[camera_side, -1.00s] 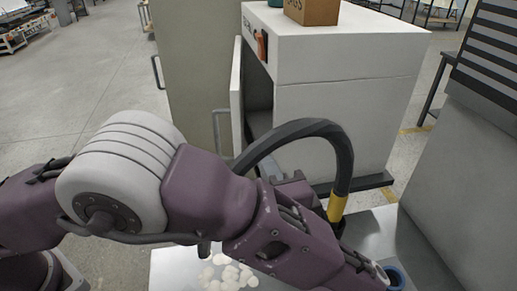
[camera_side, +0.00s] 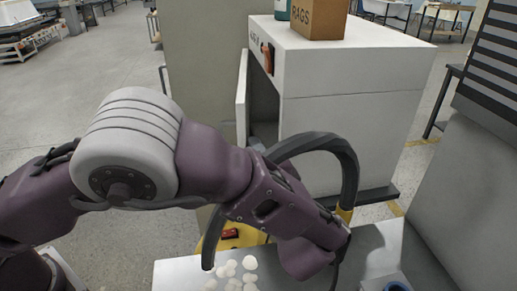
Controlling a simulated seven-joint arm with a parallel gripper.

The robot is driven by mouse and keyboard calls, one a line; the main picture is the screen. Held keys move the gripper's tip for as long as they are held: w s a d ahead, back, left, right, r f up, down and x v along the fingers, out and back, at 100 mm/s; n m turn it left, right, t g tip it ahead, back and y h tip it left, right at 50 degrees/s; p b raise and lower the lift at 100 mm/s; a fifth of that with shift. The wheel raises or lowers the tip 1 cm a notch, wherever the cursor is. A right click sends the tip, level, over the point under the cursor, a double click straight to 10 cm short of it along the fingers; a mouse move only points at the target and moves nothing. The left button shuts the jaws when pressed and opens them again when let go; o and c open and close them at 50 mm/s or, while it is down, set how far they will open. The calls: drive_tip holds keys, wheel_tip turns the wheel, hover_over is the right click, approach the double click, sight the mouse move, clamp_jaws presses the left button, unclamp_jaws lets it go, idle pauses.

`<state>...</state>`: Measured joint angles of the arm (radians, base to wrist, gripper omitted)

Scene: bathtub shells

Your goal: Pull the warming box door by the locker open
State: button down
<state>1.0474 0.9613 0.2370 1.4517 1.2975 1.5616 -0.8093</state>
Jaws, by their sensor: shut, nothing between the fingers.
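The white warming box (camera_side: 345,110) stands right of centre, with a dark opening (camera_side: 263,98) on its left side. Its door (camera_side: 242,98) stands ajar, seen nearly edge-on at the left of the opening. The tall beige locker (camera_side: 203,75) stands just left of the door. My purple arm crosses in front and covers the lower part of the door and opening. The door's handle is not clearly visible. My gripper's fingers are not visible, so I cannot tell where they are relative to the door.
A cardboard rags box (camera_side: 319,20) and a teal-and-white container (camera_side: 282,9) stand on the warming box. Pale shells (camera_side: 236,275) lie on a light tabletop (camera_side: 180,274) in front, with a blue ring (camera_side: 397,286) at right. A yellow object (camera_side: 238,237) is behind. Floor at left is open.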

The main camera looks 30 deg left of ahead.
drive_tip(key=s+a, duration=0.4)
drive_tip(key=a, duration=0.6)
drive_tip(key=s+a, duration=0.4)
drive_tip(key=a, duration=0.6)
drive_tip(key=w+a, duration=0.3)
drive_tip(key=a, duration=0.7)
drive_tip(key=w+a+m+t+h, duration=0.1)
drive_tip(key=w+a, duration=0.2)
drive_tip(key=a, duration=0.7)
drive_tip(key=shift+a+t+h, duration=0.3)
